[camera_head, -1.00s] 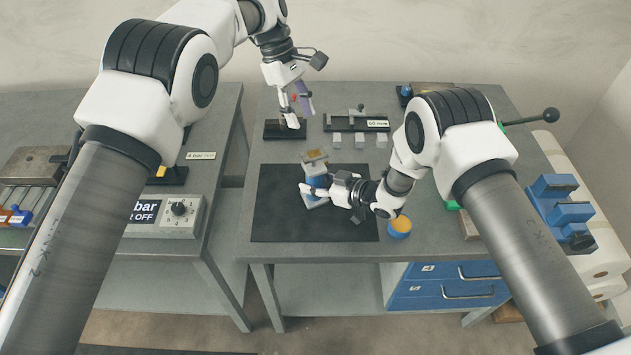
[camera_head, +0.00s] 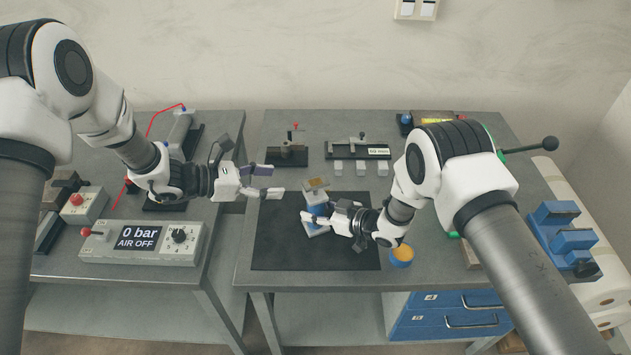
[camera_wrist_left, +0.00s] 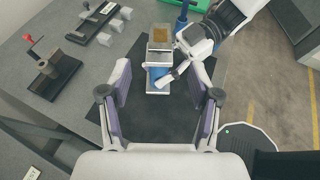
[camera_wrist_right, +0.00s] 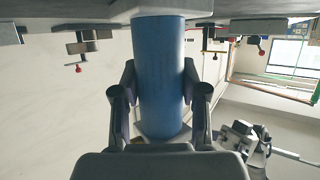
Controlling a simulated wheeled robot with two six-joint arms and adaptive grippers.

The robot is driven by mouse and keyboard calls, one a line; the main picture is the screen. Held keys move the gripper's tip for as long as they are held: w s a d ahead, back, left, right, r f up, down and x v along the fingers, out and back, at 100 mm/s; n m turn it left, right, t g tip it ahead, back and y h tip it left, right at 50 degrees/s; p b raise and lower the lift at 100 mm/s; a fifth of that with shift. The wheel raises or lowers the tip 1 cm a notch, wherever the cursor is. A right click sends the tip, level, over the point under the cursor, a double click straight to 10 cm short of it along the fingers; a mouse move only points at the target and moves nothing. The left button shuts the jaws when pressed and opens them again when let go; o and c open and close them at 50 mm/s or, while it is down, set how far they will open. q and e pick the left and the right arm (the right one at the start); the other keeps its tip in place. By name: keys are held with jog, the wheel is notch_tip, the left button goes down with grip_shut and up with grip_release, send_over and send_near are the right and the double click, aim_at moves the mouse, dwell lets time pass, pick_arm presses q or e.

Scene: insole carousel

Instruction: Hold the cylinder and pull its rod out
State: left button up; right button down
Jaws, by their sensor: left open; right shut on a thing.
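The cylinder has a blue barrel (camera_wrist_right: 161,70) between light grey end blocks and stands on the black mat (camera_head: 275,245). My right gripper (camera_head: 312,218) is shut around the barrel from the right. The barrel also shows in the left wrist view (camera_wrist_left: 157,76), with a grey block (camera_wrist_left: 160,48) at its far end. The rod cannot be made out clearly in any view. My left gripper (camera_head: 279,181) is open and empty, above and left of the cylinder, pointing toward it. In the left wrist view its purple-padded fingers stand apart on either side of the cylinder's line of sight.
A black fixture with white blocks (camera_head: 357,152) and a small black stand (camera_head: 287,156) are at the back. The air box (camera_head: 143,243) reads 0 bar, AIR OFF.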

aim_at(317, 181)
pick_arm(q)
jog(key=x, duration=1.2)
jog(key=shift+r, duration=0.1)
grip_shut()
jog(key=shift+r, duration=0.15)
